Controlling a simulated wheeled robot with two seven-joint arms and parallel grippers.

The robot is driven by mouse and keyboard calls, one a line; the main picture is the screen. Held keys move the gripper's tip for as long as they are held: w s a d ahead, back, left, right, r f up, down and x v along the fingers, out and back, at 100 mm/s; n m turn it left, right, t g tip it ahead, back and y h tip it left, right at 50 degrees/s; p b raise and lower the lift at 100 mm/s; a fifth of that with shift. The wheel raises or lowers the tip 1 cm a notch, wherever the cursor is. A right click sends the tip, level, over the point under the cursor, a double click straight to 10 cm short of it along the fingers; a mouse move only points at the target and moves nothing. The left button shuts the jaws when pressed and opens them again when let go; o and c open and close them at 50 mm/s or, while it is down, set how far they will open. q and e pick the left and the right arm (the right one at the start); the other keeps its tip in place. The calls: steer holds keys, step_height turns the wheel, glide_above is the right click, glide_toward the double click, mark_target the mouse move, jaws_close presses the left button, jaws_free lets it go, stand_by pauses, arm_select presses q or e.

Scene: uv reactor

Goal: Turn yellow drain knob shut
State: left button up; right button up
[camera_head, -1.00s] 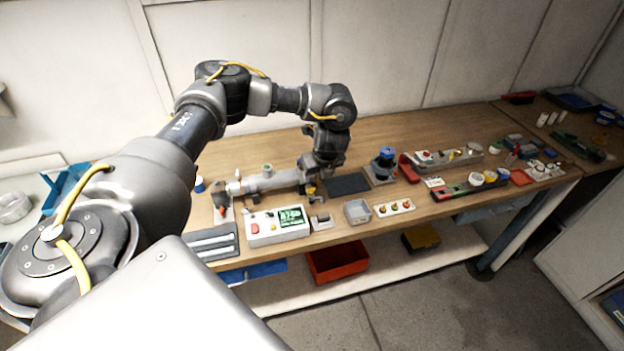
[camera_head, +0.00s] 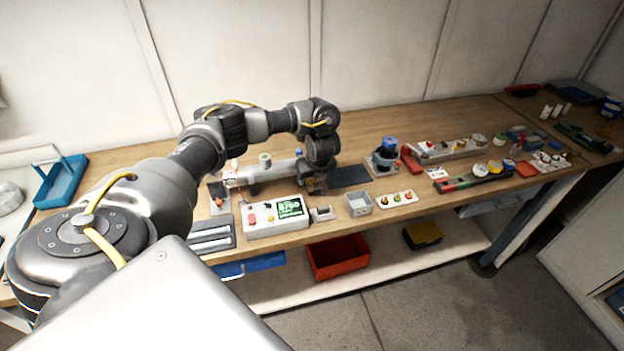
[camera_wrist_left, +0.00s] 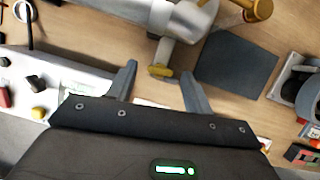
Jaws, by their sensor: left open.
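The yellow knob (camera_wrist_left: 160,71) shows in the left wrist view on a short metal stub below the silver reactor tube (camera_wrist_left: 185,18). My left gripper (camera_wrist_left: 158,82) is open, with one finger on each side of the knob and gaps visible on both sides. I cannot tell how far the fingers reach past the knob. In the head view the reactor tube (camera_head: 275,170) lies along the bench. My left gripper (camera_head: 314,184) is at its right end, small and dark, and largely covers the knob there. My right gripper is in neither current view.
A control box (camera_head: 277,216) with a green screen stands in front of the tube. A dark mat (camera_head: 348,177) lies to the right. A second yellow part (camera_wrist_left: 260,9) sits on the tube.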

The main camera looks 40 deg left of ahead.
arm_select(q)
steer(key=c, duration=1)
steer(key=shift+f+m+b, duration=0.2)
steer(key=shift+m+b, duration=0.1)
steer(key=shift+r+m+t, duration=0.1)
steer(key=shift+m+t, duration=0.2)
steer(key=shift+m, duration=0.2)
steer(key=o, duration=1)
steer(key=shift+r, duration=0.1)
